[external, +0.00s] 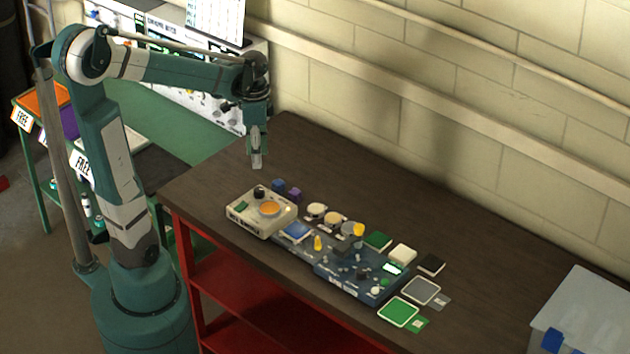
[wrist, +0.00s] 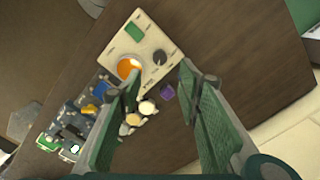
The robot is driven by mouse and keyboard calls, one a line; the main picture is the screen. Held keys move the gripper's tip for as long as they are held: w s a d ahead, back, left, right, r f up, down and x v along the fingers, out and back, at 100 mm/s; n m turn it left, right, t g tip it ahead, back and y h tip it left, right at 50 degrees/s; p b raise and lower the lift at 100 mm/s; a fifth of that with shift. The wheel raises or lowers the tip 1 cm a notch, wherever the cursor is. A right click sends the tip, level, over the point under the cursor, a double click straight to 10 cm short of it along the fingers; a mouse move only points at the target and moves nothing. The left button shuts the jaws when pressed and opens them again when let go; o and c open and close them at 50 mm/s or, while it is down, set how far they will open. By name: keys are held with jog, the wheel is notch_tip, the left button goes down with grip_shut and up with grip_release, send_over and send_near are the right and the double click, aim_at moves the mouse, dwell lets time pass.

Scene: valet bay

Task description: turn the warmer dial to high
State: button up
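The warmer (external: 262,213) is a cream box on the left part of the dark table, with an orange round plate (external: 269,209), a green patch (external: 241,206) and a dark dial (external: 259,192) on top. In the wrist view the warmer (wrist: 148,50) lies at the upper middle, with the dial (wrist: 159,57) right of the orange plate. I cannot read the dial's setting. My gripper (external: 256,163) hangs pointing down above the table, behind the warmer and apart from it. In the wrist view my gripper's fingers (wrist: 158,85) are spread wide with nothing between them.
Blue and purple cubes (external: 294,194) stand just behind the warmer. Several round pieces (external: 332,219), a blue control panel (external: 345,279) and coloured square tiles (external: 398,312) lie to its right. The table's back area is bare.

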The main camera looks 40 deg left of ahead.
jog(key=shift+p, duration=0.3)
jog(key=n+p, duration=0.3)
jog(key=p, duration=0.4)
send_over(260, 189)
notch_tip(260, 189, down, 4)
jog(key=shift+w+f, duration=0.1)
jog(key=shift+f, duration=0.15)
jog(key=shift+f, duration=0.15)
jog(key=shift+f, duration=3.75)
jog(key=shift+b, duration=0.3)
jog(key=c, duration=0.9)
